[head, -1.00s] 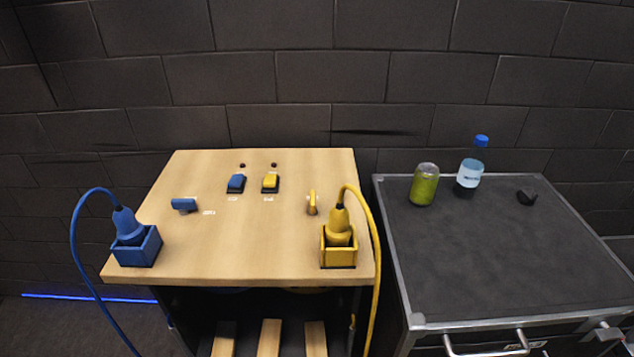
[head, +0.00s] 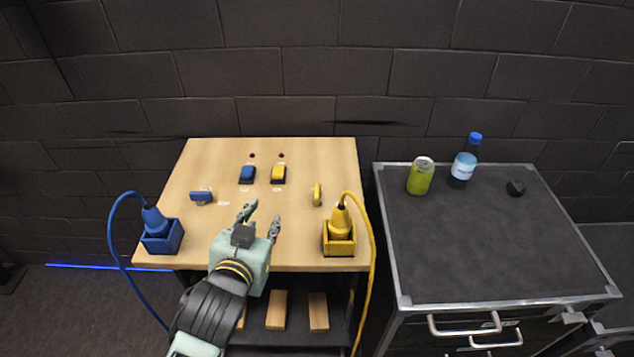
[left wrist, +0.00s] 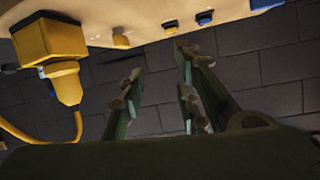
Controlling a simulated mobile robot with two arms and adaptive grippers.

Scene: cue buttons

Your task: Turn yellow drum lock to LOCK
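The yellow drum lock (head: 317,194) is a small upright yellow knob on the wooden table (head: 300,252), just behind the yellow plug box. In the left wrist view a small yellow piece (left wrist: 121,41), likely the lock, shows at the table. My left gripper (head: 262,219) is over the front middle of the table, to the left of and nearer than the lock, fingers apart and empty. Its open fingers also show in the left wrist view (left wrist: 160,70). The blue lock (head: 201,196) lies crosswise at the table's left. My right gripper is not in view.
A yellow plug in its box (head: 339,240) stands in front of the yellow lock, its cable arching right. A blue plug box (head: 162,238) stands at the left corner. Blue (head: 247,175) and yellow (head: 278,175) switches are at the back. A can (head: 421,177) and bottle (head: 464,163) stand on the dark cabinet.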

